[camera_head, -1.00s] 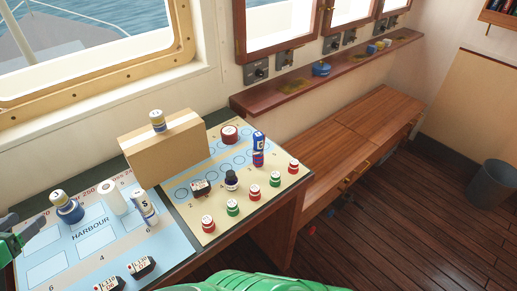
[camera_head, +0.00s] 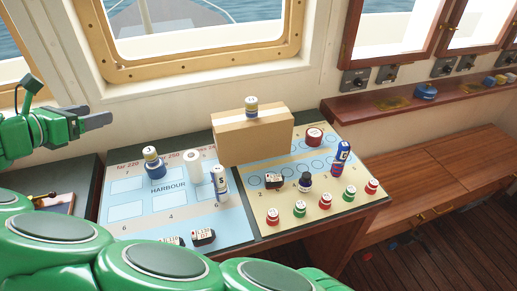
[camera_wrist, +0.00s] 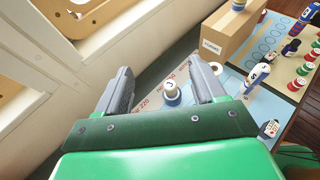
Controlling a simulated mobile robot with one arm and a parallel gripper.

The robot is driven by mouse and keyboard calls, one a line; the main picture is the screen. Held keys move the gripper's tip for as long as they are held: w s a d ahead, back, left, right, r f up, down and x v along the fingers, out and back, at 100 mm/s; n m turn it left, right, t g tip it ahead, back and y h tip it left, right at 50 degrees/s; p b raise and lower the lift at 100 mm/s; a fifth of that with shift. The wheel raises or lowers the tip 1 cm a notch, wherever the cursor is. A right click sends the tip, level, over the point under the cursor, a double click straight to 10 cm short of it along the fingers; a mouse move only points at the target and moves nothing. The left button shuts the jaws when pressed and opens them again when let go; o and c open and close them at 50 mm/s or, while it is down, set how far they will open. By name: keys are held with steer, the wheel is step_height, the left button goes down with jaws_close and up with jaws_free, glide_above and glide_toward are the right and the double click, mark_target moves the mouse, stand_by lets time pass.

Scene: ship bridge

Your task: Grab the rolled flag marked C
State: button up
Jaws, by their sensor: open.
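A blue and red roll (camera_head: 341,157) stands upright on the right half of the chart desk; a small letter shows on it, but I cannot read it for sure. It also shows at the upper right of the wrist view (camera_wrist: 303,21). Other upright rolls are one marked J (camera_head: 153,162), one marked S (camera_head: 220,183), a plain white one (camera_head: 193,165), and a yellow-blue one (camera_head: 251,107) on a cardboard box. My gripper (camera_head: 97,122) is open and empty at the left, above and apart from the desk. In the wrist view the J roll shows between its fingers (camera_wrist: 162,72).
The cardboard box (camera_head: 255,140) stands at the back of the desk. Several red and green capped pots (camera_head: 300,209), a dark bottle (camera_head: 305,182) and dark blocks (camera_head: 203,237) are around the rolls. A wall shelf (camera_head: 390,105) and wooden bench (camera_head: 430,170) lie to the right.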

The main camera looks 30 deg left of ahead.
steer(key=w+d+f+m+g+h, duration=0.1)
steer(key=w+d+m+g+h, duration=0.1)
steer(key=w+d+m, duration=0.55)
steer(key=w+d+f+m+g+h, duration=0.15)
steer(key=w+d, duration=0.35)
steer(key=w, duration=0.6)
steer(key=n+g+y, duration=0.9)
steer(key=n+y, duration=0.2)
steer(key=n, duration=2.2)
glide_above(340, 156)
steer(key=s, duration=0.1)
steer(key=f, duration=0.2)
steer(key=d+r+m+t+y, duration=0.4)
steer(key=d+r+m, duration=0.25)
steer(key=m, duration=0.45)
step_height(340, 156, down, 22)
steer(key=shift+g, duration=0.25)
steer(key=shift+w+r+x, duration=0.1)
steer(key=shift+w+x, duration=0.05)
steer(key=shift+x, duration=1.8)
steer(key=shift+w+r+x, duration=0.1)
steer(key=shift+w+x, duration=0.1)
steer(key=shift+x, duration=1.7)
